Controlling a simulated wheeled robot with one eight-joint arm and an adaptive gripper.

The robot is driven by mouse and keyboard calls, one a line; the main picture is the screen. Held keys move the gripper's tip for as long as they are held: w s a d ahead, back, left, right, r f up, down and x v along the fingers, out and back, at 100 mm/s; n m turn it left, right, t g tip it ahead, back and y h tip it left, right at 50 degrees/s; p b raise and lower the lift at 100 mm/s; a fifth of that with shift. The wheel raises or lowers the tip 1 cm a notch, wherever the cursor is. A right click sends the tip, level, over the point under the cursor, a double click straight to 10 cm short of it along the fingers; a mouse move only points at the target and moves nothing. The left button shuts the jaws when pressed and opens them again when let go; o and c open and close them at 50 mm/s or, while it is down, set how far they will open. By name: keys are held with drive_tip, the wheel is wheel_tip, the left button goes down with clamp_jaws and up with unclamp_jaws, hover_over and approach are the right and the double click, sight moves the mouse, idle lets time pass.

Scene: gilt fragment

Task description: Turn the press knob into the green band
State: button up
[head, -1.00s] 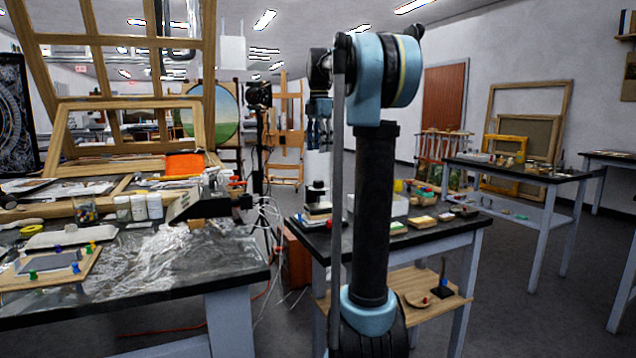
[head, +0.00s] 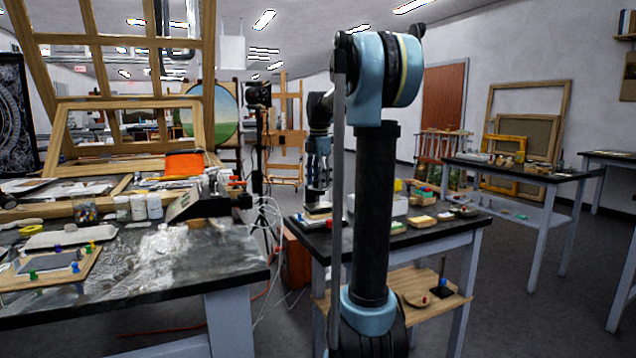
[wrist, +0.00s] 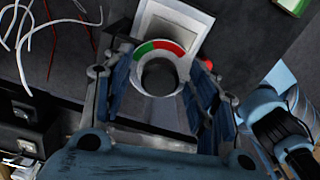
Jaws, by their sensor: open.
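The press knob (wrist: 160,76) is a dark round cylinder in the middle of the wrist view. A pale ring around its far side carries a green band (wrist: 145,48) at upper left and a red band (wrist: 173,48) at upper right. My gripper (wrist: 163,72) is open, with one finger on each side of the knob; whether either pad touches it I cannot tell. No pointer mark on the knob is clear. In the head view my gripper (head: 317,190) is low over the press (head: 317,213), partly hidden by my arm, and the knob is hidden.
The press stands on a dark-topped table (head: 440,233) with small boxes and blocks to its right. A small red part (wrist: 205,65) sits beside the right finger. White and red cables (wrist: 60,25) lie at upper left of the wrist view. A cluttered workbench (head: 215,245) stands left.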

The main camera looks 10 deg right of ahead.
drive_tip(key=c, duration=1.1)
drive_tip(key=shift+o, duration=0.2)
